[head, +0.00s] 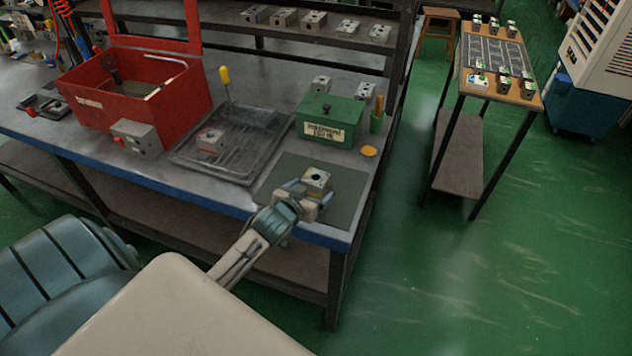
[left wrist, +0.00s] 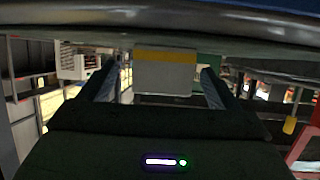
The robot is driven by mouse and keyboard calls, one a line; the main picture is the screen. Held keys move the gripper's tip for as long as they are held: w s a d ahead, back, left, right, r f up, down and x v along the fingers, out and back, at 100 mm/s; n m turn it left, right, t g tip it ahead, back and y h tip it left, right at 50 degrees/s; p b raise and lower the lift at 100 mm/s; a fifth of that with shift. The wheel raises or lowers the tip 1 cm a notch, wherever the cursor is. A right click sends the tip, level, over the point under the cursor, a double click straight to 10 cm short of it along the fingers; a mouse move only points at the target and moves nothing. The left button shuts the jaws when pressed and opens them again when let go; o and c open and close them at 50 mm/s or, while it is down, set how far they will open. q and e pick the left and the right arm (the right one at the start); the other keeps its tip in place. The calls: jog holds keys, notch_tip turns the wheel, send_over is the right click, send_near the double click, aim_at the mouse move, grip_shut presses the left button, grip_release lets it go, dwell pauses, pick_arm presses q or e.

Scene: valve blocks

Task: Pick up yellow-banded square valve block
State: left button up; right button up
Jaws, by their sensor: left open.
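The yellow-banded square valve block (head: 317,178) is grey with a dark round hole on top and sits on the dark green mat (head: 341,205) near the bench's front edge. My left gripper (head: 304,190) is at the block, its fingers low around it. In the left wrist view the block (left wrist: 165,76) shows its plain grey face and yellow band between the two open fingers (left wrist: 160,84). A gap shows at the left finger; contact on the right side is hard to tell. My right gripper is out of view.
A black tray (head: 188,159) with a red-marked block (head: 211,140) lies left of the mat. A green box (head: 329,121), green cup (head: 377,121) and yellow disc (head: 369,151) stand behind. A red toolbox (head: 138,100) is further left. A side table (head: 463,80) holds several blocks.

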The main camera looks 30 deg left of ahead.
aim_at(316, 183)
pick_arm(q)
jog(key=x, duration=0.3)
jog(key=p+x, duration=0.1)
jog(key=shift+w+a+r, duration=0.15)
jog(key=shift+w+a, duration=0.05)
jog(key=shift+w, duration=0.2)
jog(key=shift+s, duration=0.1)
jog(key=shift+r, duration=0.1)
jog(key=c, duration=1.4)
